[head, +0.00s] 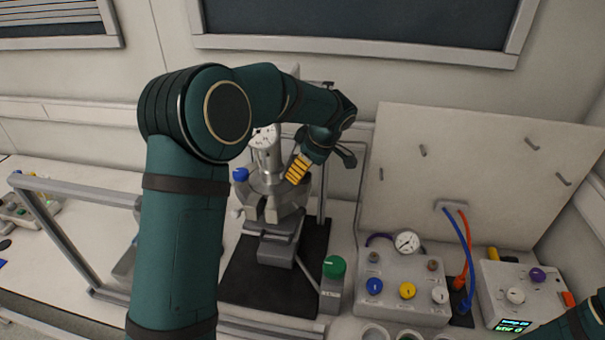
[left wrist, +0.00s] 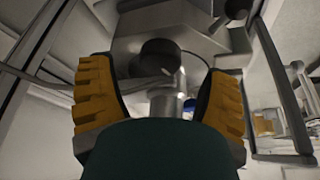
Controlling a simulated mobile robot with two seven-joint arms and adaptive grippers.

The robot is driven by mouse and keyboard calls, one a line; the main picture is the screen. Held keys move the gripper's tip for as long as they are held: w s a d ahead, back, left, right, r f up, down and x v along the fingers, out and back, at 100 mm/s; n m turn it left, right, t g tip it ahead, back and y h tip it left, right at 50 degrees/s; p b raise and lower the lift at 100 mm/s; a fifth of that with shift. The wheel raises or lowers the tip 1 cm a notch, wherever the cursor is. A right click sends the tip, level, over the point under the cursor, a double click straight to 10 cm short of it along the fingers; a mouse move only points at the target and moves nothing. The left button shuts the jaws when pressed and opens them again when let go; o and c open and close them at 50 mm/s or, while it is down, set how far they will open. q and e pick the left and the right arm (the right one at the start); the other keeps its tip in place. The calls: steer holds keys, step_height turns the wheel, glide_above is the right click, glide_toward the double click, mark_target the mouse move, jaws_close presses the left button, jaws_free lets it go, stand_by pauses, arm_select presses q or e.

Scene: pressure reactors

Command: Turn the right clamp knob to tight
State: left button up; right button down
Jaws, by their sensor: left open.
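The reactor (head: 268,155) is a grey metal vessel with a dial on top, held in a clamp (head: 272,203) on a black mat. My left gripper (head: 298,168), with yellow ribbed fingers, is at the right side of the clamp. In the left wrist view its fingers (left wrist: 160,100) are open, with a dark round knob (left wrist: 160,57) on a grey body between and beyond them. This looks like the right clamp knob; the gripper hides it in the head view. I cannot tell whether the fingers touch it. A blue knob (head: 240,174) is on the clamp's left side.
A green knob (head: 334,267) stands on a grey block at front right. A control box (head: 402,272) with gauge and coloured knobs, and another box (head: 520,287), stand further right. A grey frame (head: 75,240) is at left. An upright panel (head: 480,150) stands behind the boxes.

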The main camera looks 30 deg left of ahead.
arm_select(q)
steer(key=shift+x, duration=1.3)
steer(key=shift+c, duration=0.3)
steer(key=c, duration=1.1)
